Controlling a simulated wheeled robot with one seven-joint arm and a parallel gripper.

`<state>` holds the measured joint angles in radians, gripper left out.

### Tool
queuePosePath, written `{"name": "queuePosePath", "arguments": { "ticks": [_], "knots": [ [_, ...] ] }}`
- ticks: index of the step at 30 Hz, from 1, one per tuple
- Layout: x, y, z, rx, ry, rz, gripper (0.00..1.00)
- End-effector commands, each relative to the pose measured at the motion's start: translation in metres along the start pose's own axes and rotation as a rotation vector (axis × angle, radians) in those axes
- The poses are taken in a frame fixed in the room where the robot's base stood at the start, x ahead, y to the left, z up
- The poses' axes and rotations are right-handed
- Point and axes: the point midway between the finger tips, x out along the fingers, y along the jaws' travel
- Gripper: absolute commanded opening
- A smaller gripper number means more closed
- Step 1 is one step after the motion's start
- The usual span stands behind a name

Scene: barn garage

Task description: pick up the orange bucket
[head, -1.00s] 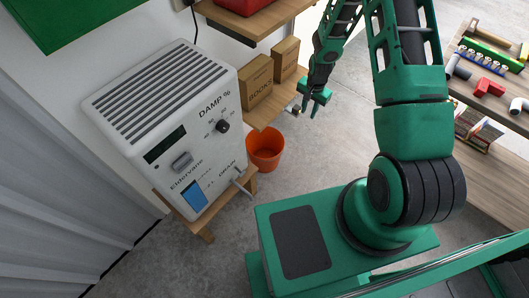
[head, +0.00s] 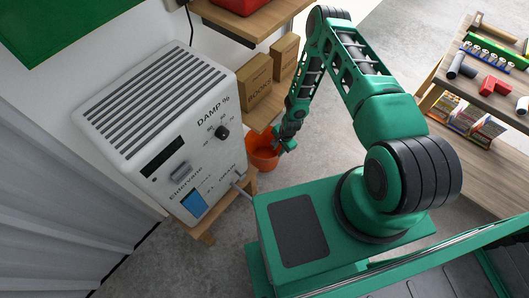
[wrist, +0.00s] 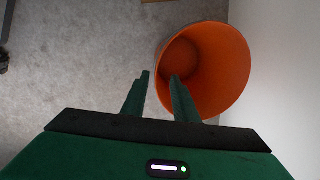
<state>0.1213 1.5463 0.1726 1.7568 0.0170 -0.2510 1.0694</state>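The orange bucket (head: 262,160) stands on the concrete floor beside the white machine's stand. In the wrist view the bucket (wrist: 225,50) shows its open mouth at upper right. My gripper (head: 287,146) is at the bucket's right side in the head view and hides part of its rim. In the wrist view my gripper (wrist: 160,76) is open, with a gap between its two fingers. The right finger overlaps the bucket's mouth and the left finger is outside it, with the near rim in the gap. I cannot tell how deep the fingers reach or if they touch.
The white machine (head: 160,125) on a wooden stand is left of the bucket. A wooden shelf with cardboard boxes (head: 254,82) is behind it. A white wall (wrist: 285,90) is close to the bucket's right in the wrist view. A wooden workbench (head: 455,150) stands at right.

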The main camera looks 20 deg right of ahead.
Motion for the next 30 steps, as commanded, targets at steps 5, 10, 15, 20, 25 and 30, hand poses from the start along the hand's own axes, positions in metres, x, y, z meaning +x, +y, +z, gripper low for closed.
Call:
{"name": "queuePosePath", "arguments": {
  "ticks": [5,10,15,20,25,30],
  "knots": [
    [0.025,0.003,-0.006,0.008,0.002,0.001,0.27],
    [0.035,0.004,-0.009,0.011,0.002,0.000,0.27],
    [0.050,0.006,-0.008,0.012,0.002,0.000,0.27],
    [0.072,0.008,-0.008,0.013,0.003,0.000,0.27],
    [0.086,0.008,-0.008,0.012,0.003,0.001,0.27],
    [0.087,0.007,-0.008,0.012,0.003,0.000,0.27]
  ]
}}
